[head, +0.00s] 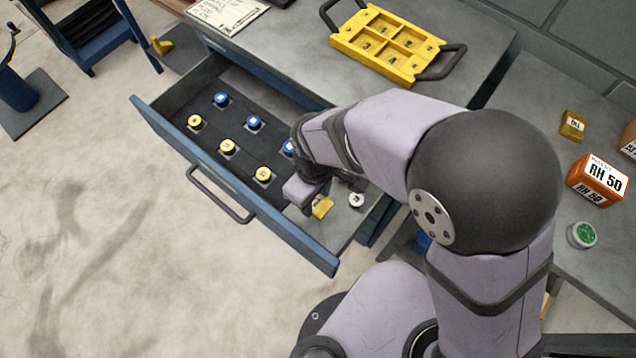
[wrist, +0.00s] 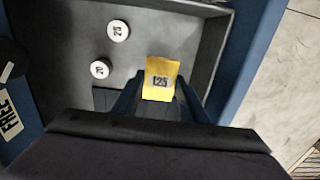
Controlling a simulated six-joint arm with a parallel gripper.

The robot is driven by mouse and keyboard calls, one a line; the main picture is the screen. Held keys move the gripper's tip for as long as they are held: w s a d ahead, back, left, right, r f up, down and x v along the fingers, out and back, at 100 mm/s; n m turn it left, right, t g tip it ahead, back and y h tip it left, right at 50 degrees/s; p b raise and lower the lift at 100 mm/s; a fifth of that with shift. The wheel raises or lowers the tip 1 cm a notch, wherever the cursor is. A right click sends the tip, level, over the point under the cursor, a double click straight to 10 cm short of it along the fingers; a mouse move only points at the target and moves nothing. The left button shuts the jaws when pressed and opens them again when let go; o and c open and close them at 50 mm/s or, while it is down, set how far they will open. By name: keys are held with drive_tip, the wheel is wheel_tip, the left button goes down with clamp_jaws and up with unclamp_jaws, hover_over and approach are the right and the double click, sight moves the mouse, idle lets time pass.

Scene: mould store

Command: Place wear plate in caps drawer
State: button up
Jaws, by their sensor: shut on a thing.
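The wear plate is a small yellow piece (head: 321,207) marked 125; it also shows in the wrist view (wrist: 161,72). My gripper (wrist: 157,95) is shut on it, with one dark finger on each side. In the head view my gripper (head: 312,198) is at the right part of the open blue drawer (head: 235,198), partly hidden by my arm. The plate is over the bare grey floor of the drawer; I cannot tell whether it touches. Several blue and yellow caps (head: 228,146) stand in the dark insert. White caps (wrist: 118,30) stand near the plate.
The blue drawer wall (wrist: 245,60) is close to the right of the plate in the wrist view. A yellow tray with handles (head: 398,52) lies on the grey cabinet top. An orange RH 50 box (head: 597,181) and a green-topped tin (head: 582,235) stand on the right bench.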

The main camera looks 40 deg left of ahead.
sight(316, 208)
drive_tip(key=shift+f, duration=2.8)
drive_tip(key=shift+f, duration=0.15)
drive_tip(key=o, duration=1.4)
wheel_tip(316, 208, up, 12)
drive_tip(key=shift+r, duration=0.15)
